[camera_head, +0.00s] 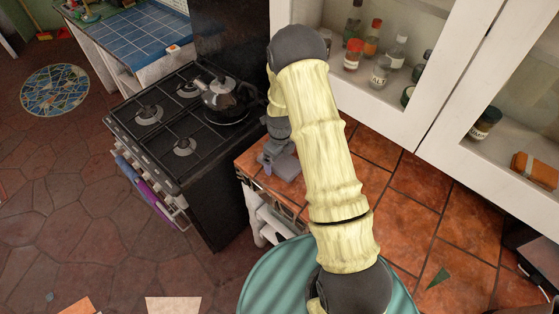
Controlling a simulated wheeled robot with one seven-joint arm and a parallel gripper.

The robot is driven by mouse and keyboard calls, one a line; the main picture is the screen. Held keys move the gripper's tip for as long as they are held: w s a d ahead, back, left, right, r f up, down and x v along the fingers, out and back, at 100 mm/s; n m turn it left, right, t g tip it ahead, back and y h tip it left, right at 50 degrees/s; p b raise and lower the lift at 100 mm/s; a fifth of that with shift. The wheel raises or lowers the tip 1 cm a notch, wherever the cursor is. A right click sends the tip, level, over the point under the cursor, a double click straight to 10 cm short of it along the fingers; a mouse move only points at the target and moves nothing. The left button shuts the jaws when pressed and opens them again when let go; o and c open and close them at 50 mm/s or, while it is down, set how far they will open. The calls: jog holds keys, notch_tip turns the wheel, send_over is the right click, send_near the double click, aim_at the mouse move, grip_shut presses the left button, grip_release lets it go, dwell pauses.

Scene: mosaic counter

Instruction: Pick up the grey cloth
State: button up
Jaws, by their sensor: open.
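My gripper (268,163) is dark grey and points down over the left end of the orange tiled counter (420,190), beside the stove. It is open. The fingertips are small here, and whether they touch the counter is hard to tell. I cannot clearly pick out a grey cloth. Any grey cloth under the gripper is hard to separate from the grey of the gripper itself. A purple cloth (150,190) hangs on the front rail of the stove, left of my gripper.
White glass-fronted cabinets (400,120) with jars and bottles stand behind the counter. A green shard (439,278) lies on otherwise clear tiles at the right.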

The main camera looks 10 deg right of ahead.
aim_at(280, 160)
dwell(0.4)
jog(key=c, duration=1)
jog(key=shift+r, duration=0.1)
jog(key=shift+c, duration=0.2)
notch_tip(280, 160, up, 10)
jog(key=b, duration=0.3)
jog(key=o, duration=0.3)
jog(key=shift+c, duration=0.9)
